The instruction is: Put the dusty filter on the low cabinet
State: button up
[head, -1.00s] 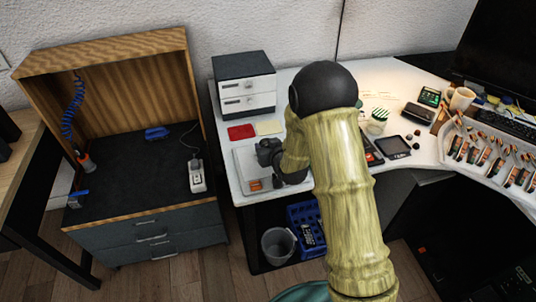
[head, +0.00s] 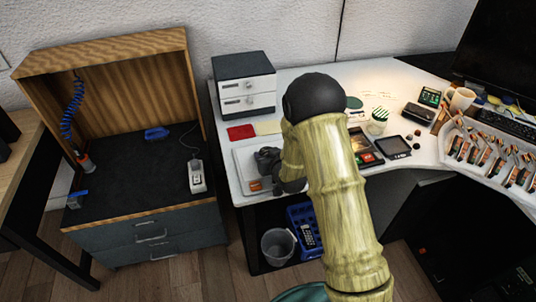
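The low cabinet (head: 130,212) stands at left in the head view, with grey drawers, a dark top and a wooden hood. I cannot pick out the dusty filter with certainty. A small orange item (head: 255,185) lies in a pale tray (head: 240,157) on the white desk. My gripper (head: 275,183) is dark and low over this tray, just right of the orange item. My own wrist and arm partly hide it, so its fingers and anything between them are unclear.
The cabinet top holds a blue tool (head: 157,133), a white power strip (head: 197,177) and a coiled blue hose (head: 73,110); its middle is clear. A small drawer unit (head: 246,92) stands behind the tray. A bin (head: 278,246) and blue crate (head: 303,230) sit under the desk.

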jog(key=shift+o, duration=1.1)
jog(key=shift+r, duration=0.15)
jog(key=v, duration=1.2)
